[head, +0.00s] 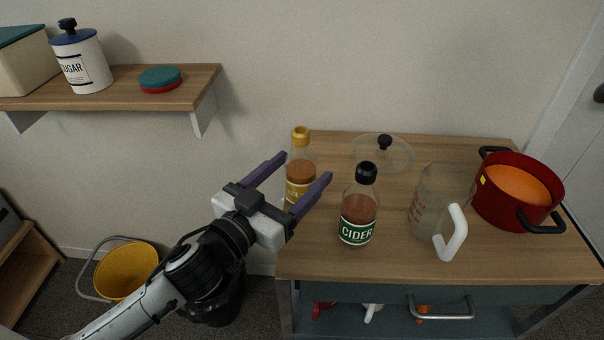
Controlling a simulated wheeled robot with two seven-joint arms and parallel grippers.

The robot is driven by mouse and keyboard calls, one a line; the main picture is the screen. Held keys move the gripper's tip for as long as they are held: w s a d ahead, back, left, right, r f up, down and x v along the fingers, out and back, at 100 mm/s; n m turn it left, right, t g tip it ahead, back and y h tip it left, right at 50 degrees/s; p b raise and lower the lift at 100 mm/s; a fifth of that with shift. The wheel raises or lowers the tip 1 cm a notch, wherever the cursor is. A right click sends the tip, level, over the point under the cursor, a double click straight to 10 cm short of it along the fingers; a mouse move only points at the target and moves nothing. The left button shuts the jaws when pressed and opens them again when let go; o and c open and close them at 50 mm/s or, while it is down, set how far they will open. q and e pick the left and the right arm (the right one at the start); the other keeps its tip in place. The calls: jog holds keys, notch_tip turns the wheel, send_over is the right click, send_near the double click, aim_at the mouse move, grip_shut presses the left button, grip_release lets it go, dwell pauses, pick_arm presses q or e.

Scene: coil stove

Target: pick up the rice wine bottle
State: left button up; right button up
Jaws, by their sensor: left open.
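A bottle with a yellow cap and amber-brown contents (301,168), apparently the rice wine bottle, stands upright near the left edge of the wooden tabletop (400,262). Its label is yellowish and too small to read. My left gripper (305,167) is open, with its two purple fingers pointing away from me. In the head view the bottle shows between the fingers, and its lower part is partly hidden by the gripper. I cannot tell whether either finger touches it. My right gripper is not in view.
A black-capped cider bottle (359,208) stands close to the right. Beyond are a glass lid (365,155), a measuring jug (428,203) and a red pot (499,206). A wall shelf (115,97) holds a sugar canister (84,62). A yellow bucket (127,272) is on the floor.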

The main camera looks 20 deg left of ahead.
aim_at(313, 154)
pick_arm(q)
jog(key=x, duration=0.4)
jog(key=shift+w+a+p, duration=0.1)
jog(key=shift+w+p, duration=0.25)
jog(key=shift+w, duration=0.1)
jog(key=shift+w+f, duration=0.1)
jog(key=shift+w, duration=0.4)
jog(key=c, duration=1.3)
jog(key=shift+c, duration=1)
jog(key=shift+r, duration=0.35)
notch_tip(313, 154, up, 9)
jog(key=p, duration=0.2)
jog(key=shift+r, duration=0.25)
